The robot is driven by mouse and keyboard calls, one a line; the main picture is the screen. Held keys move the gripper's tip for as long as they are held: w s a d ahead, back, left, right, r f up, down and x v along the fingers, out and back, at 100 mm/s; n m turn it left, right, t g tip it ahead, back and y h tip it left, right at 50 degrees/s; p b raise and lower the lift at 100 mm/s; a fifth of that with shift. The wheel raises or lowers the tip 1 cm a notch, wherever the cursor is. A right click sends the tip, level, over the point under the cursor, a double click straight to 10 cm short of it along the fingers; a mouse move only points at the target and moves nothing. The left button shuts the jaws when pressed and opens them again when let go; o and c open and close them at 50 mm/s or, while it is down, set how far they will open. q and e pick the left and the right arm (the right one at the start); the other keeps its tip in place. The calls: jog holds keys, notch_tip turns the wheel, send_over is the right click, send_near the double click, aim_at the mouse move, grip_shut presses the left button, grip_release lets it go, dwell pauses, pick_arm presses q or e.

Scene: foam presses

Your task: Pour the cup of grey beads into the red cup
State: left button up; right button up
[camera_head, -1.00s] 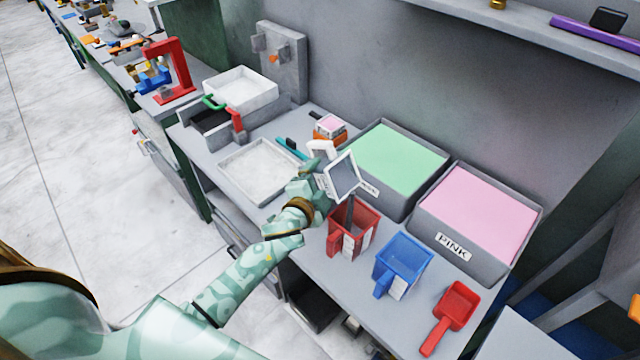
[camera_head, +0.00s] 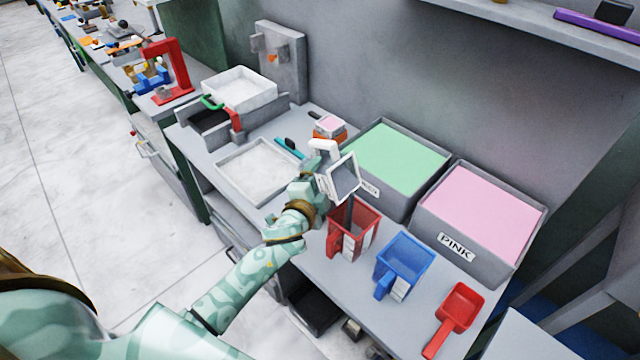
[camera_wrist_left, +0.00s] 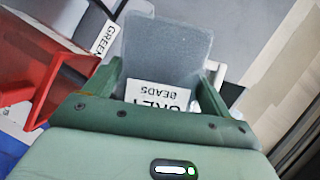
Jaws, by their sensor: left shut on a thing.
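My left gripper (camera_head: 324,187) is shut on the cup of grey beads (camera_head: 345,176), a pale cup with a white handle. In the head view it is tilted over the red cup (camera_head: 366,236), which stands upright on the bench. A narrow dark grey strip shows between the two; it looks like falling beads, but I cannot be sure. In the left wrist view the grey-bead cup (camera_wrist_left: 165,50) sits between the fingers, its "GREY BEADS" label upside down, and the red cup (camera_wrist_left: 40,65) is at left. The red cup's inside is mostly hidden. My right gripper is out of view.
A blue cup (camera_head: 404,262) and a red scoop (camera_head: 457,310) stand right of the red cup. Bins of green (camera_head: 395,155) and pink (camera_head: 478,205) material stand behind. A white tray (camera_head: 258,172) lies to the left.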

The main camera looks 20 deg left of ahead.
pick_arm(q)
jog(key=shift+d+f+m+t+b, duration=0.15)
jog(key=shift+f+m+t+b, duration=0.3)
jog(key=shift+b, duration=0.6)
jog(key=shift+r, duration=0.25)
